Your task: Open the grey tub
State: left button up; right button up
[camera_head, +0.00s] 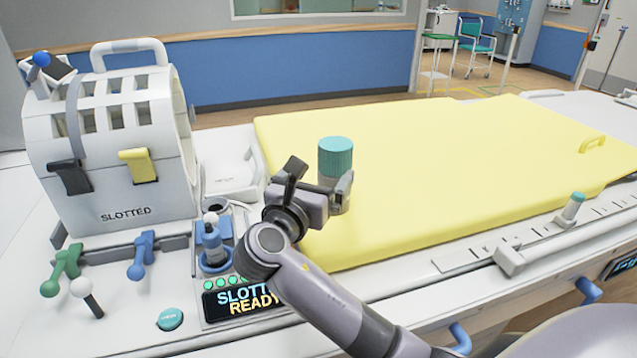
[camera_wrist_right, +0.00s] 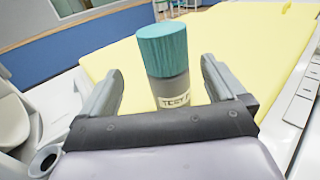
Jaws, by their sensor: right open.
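The grey tub (camera_head: 327,182) has a ribbed teal lid (camera_head: 336,155) and stands upright at the near left part of the yellow pad. In the right wrist view the tub (camera_wrist_right: 174,88) shows a white label starting "TEST", with the lid (camera_wrist_right: 163,48) on top. My right gripper (camera_head: 318,178) is open at the tub. In the wrist view its fingers lie on either side of the tub with a gap on both sides. The tub's base is hidden behind the gripper. My left gripper is not in view.
The yellow pad (camera_head: 450,170) is mostly clear. A white slotted coil housing (camera_head: 115,150) stands at left. A sliding rail (camera_head: 540,242) runs along the right edge.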

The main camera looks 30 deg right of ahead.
aim_at(336, 160)
jog(key=shift+w+d, duration=0.15)
jog(key=shift+w, duration=0.1)
jog(key=shift+w+d, duration=0.2)
jog(key=shift+d, duration=0.1)
jog(key=shift+w+d, duration=0.25)
jog(key=shift+d, duration=0.4)
jog(key=x, duration=0.4)
jog(key=shift+d+f, duration=0.3)
jog(key=shift+d, duration=0.1)
jog(key=shift+r, duration=0.1)
grip_shut()
jog(key=shift+r, duration=0.1)
notch_tip(336, 160, up, 20)
jog(key=p, duration=0.2)
